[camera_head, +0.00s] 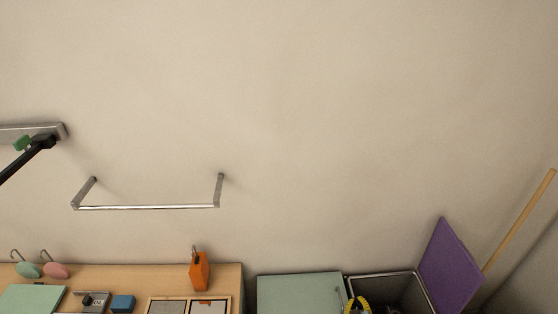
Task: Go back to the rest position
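My gripper is not in this head view, and I cannot see whether it holds anything. No part of the arm shows clearly. The view is mostly a bare beige wall (320,110), with the tops of furniture along the bottom edge.
A metal rail (145,207) juts from the wall. A black bar (25,160) meets a grey wall strip at left. An orange tagged object (199,271) stands on a wooden surface (130,273). A purple panel (450,268) leans beside a dark bin (385,277); a wooden pole (520,221) stands right.

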